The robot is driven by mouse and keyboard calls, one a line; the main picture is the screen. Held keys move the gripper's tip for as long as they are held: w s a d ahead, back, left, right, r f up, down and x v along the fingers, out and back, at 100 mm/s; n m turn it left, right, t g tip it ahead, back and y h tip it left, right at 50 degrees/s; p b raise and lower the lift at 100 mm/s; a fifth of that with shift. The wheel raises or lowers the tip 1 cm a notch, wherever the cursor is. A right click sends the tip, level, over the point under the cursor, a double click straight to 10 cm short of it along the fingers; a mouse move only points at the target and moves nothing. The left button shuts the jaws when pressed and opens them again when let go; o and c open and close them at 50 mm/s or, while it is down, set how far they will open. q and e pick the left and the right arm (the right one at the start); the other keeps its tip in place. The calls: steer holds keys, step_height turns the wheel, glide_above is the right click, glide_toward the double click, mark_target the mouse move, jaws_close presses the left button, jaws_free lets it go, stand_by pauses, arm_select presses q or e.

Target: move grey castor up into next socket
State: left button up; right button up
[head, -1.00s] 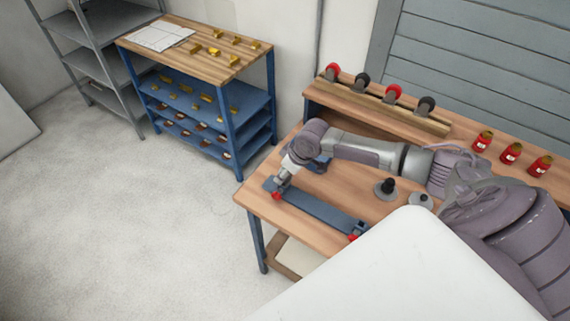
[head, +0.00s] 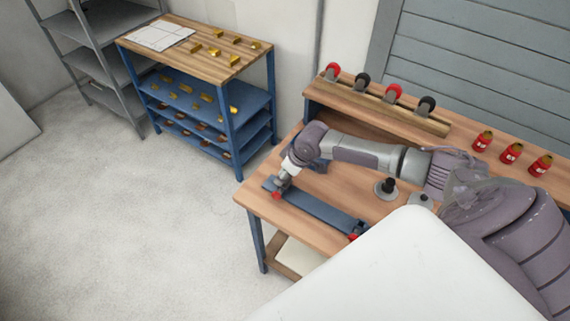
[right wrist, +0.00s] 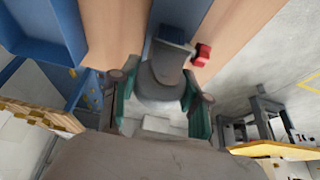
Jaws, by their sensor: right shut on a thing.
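My right gripper (head: 283,184) is at the left end of a blue bar (head: 318,208) lying on the wooden bench. In the right wrist view its teal fingers (right wrist: 160,108) are shut on a grey castor (right wrist: 163,72), held between them against or close to the bar's end. Whether the castor is seated in a socket cannot be told. A red wheel (right wrist: 202,55) sits beside it; in the head view it shows at the bar's left end (head: 276,195). Another red wheel (head: 352,237) is at the bar's right end. My left gripper is out of view.
A rack (head: 380,107) behind holds several red and black castors. Red bottles (head: 512,153) stand at the back right. A grey disc with a black knob (head: 386,188) and a smaller grey disc stand on the bench (head: 255,205). A blue shelf unit (head: 233,130) stands left of the bench.

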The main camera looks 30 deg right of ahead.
steer(key=o, duration=1.7)
step_height(320, 180, up, 7)
steer(key=p, duration=0.7)
